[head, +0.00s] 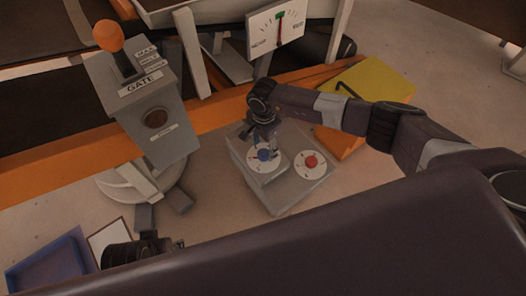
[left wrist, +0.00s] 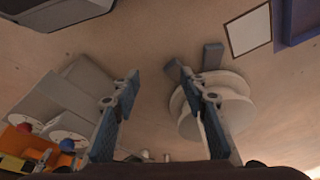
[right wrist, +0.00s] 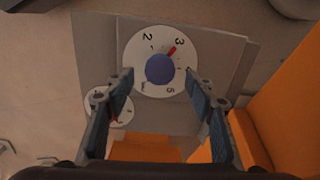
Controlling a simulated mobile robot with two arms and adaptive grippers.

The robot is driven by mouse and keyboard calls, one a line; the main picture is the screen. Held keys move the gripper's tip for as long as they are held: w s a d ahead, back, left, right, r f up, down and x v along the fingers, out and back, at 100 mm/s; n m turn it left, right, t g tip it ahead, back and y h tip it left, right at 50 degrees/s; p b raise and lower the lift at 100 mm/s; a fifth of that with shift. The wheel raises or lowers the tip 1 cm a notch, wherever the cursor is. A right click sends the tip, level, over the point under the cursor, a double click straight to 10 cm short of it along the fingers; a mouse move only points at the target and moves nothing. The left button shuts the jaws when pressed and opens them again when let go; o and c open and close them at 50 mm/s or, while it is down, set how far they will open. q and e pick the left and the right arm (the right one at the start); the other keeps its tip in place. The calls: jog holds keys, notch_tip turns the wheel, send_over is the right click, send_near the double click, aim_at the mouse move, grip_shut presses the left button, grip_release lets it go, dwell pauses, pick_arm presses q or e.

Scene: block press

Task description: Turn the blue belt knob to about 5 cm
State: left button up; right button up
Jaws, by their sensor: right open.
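The blue knob (head: 264,155) sits on a white dial on the left of a grey box. In the right wrist view the blue knob (right wrist: 160,70) has a red pointer aimed close to the 3 on its numbered dial (right wrist: 137,55). My right gripper (head: 263,143) is over this knob from above. In the right wrist view my right gripper (right wrist: 159,76) is open, with one finger on each side of the knob; contact is not visible. My left gripper (left wrist: 159,75) is open and empty, away from the knobs.
A red knob (head: 311,162) on its own dial is beside the blue one. The grey gate lever post (head: 145,110) stands left, a gauge (head: 277,29) behind. A yellow-topped orange block (head: 372,80) is right. A blue tray (head: 48,266) lies at lower left.

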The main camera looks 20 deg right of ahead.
aim_at(264, 155)
jog(key=shift+f, duration=1.45)
pick_arm(q)
jog(key=v, duration=0.2)
jog(key=shift+w+r, duration=0.2)
jog(key=shift+r, duration=0.15)
pick_arm(e)
jog(key=c, duration=1.2)
jog(key=shift+o, duration=0.2)
